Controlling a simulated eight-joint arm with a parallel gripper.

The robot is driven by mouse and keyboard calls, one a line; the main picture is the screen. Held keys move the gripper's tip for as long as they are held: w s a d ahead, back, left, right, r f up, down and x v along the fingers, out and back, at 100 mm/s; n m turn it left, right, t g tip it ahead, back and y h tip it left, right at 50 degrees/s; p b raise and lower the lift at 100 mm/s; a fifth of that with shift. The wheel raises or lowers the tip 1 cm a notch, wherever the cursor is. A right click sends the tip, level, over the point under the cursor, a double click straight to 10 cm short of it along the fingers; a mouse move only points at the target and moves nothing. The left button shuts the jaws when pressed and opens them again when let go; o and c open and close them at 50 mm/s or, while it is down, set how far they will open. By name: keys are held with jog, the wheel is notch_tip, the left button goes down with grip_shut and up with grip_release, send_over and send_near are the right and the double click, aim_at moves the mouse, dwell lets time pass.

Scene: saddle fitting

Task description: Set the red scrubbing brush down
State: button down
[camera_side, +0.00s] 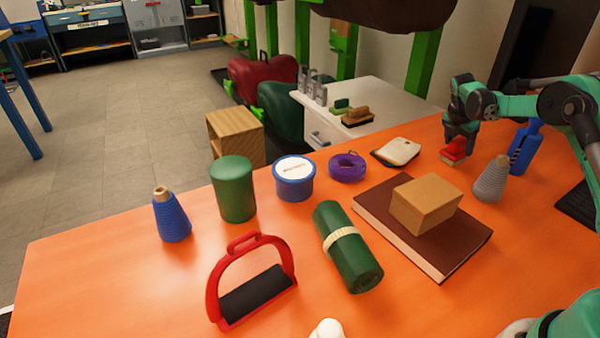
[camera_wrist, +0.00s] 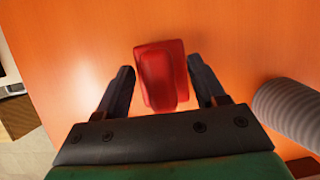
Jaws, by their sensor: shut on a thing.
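The red scrubbing brush (camera_side: 453,151) is at the far right part of the orange table in the side view, directly under my gripper (camera_side: 459,136). In the wrist view the brush (camera_wrist: 161,75) shows as a red block between the two dark fingers of my gripper (camera_wrist: 163,88). My gripper is shut on it. The brush is at or just above the table top; I cannot tell whether its underside touches. The side view shows only part of it below the fingers.
A grey cone of thread (camera_side: 490,180) stands close by, with a blue bottle (camera_side: 524,146) behind it. A cream-coloured pad (camera_side: 397,151) lies to the left of the brush. A brown book (camera_side: 455,248) carries a tan block (camera_side: 426,203). Bare orange table (camera_wrist: 75,45) surrounds the brush.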

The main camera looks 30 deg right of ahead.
jog(key=shift+f, duration=0.15)
jog(key=shift+c, duration=0.4)
grip_release()
